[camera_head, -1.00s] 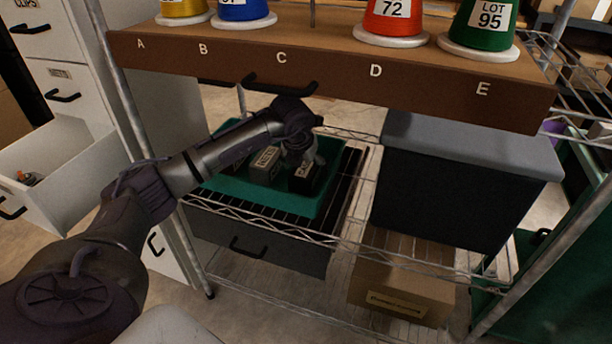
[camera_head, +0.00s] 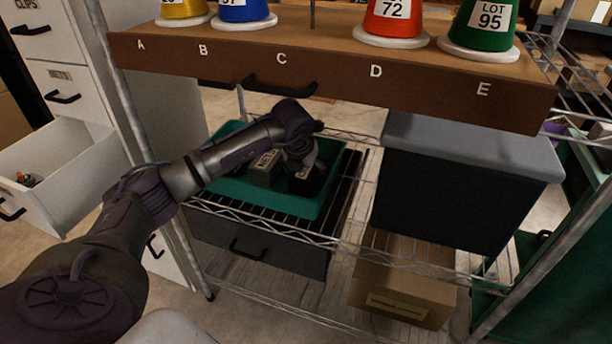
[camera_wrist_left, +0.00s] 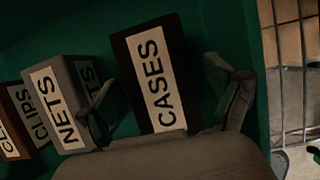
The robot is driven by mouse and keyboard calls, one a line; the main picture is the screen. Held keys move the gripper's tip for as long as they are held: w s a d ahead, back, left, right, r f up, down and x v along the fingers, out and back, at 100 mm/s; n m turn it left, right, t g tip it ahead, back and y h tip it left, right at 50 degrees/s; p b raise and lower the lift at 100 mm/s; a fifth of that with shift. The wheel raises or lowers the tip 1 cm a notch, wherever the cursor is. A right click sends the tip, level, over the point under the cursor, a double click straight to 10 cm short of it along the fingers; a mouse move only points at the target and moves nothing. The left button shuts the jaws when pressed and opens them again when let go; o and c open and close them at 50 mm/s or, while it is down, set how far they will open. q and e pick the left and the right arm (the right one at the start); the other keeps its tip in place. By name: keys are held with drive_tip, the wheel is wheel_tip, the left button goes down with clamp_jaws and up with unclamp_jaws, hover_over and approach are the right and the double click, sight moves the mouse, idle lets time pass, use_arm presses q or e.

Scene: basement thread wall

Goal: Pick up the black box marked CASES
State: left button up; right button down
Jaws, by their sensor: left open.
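The black box marked CASES (camera_wrist_left: 158,80) stands in the green tray (camera_head: 225,190) on the wire shelf. In the wrist view its white label faces me, and the box lies between the two spread fingers of my left gripper (camera_wrist_left: 155,92). The left finger is close to the box's side; I cannot tell whether it touches. The right finger has a gap of green tray beside it. In the head view my left gripper (camera_head: 301,160) is over the box (camera_head: 308,182) and partly hides it. My right gripper is not in view.
A grey box marked NETS (camera_wrist_left: 62,105) stands just left of the black box, with a CLIPS box (camera_wrist_left: 28,112) beyond it. The lettered brown shelf board (camera_head: 330,85) is above the tray. A lidded dark bin (camera_head: 450,190) stands to the right.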

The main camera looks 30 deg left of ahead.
use_arm(q)
drive_tip(key=c, duration=1.3)
